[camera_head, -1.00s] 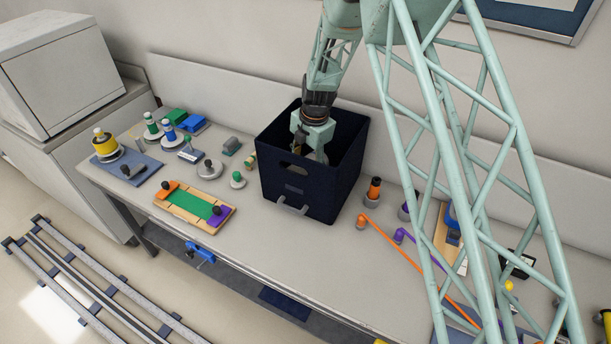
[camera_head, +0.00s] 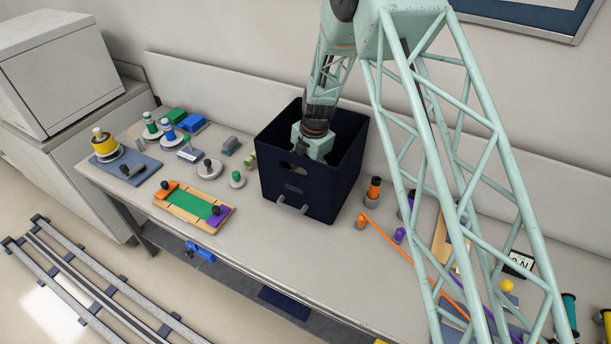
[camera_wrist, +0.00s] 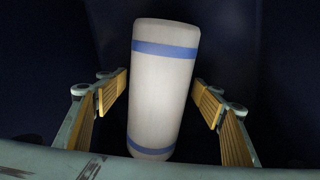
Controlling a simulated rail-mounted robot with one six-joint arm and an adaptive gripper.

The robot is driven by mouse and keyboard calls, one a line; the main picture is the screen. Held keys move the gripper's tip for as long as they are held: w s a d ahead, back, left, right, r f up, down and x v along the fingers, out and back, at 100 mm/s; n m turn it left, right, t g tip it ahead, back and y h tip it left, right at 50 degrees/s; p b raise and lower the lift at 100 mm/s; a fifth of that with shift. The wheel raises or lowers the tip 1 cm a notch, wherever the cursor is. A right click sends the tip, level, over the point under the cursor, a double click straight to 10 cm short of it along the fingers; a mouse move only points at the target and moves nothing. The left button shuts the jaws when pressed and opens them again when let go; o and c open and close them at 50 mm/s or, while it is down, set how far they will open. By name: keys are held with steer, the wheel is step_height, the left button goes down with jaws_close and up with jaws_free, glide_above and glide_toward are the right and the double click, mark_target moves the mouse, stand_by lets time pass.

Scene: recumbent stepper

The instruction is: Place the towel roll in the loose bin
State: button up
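The towel roll (camera_wrist: 160,95) is a pale cylinder with a blue band near each end. The loose bin is a dark navy open box (camera_head: 285,190) on the bench. In the head view my gripper's body is down inside the bin, and its fingers and the towel roll are hidden by the front wall. The wrist view shows dark surfaces around the roll. I cannot tell whether the roll touches the bin floor.
Left of the bin are a green board (camera_head: 190,207), a yellow spool (camera_head: 104,143) and several small knobbed parts. To the right stand an orange-topped peg (camera_head: 374,188) and an orange strip (camera_head: 400,257). Bare bench lies in front of the bin.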

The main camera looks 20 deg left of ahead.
steer(key=shift+r, duration=0.25)
steer(key=shift+r, duration=0.1)
steer(key=shift+s+r, duration=0.1)
steer(key=shift+r, duration=0.05)
steer(key=shift+s+d+r, duration=0.1)
steer(key=shift+d+r, duration=0.15)
steer(key=shift+r, duration=1.7)
steer(key=shift+s+d+r, duration=0.15)
steer(key=shift+d+r, duration=0.05)
steer(key=shift+r, duration=1.75)
steer(key=shift+s+d+r, duration=0.1)
steer(key=shift+d+r, duration=0.15)
steer(key=shift+r, duration=1.7)
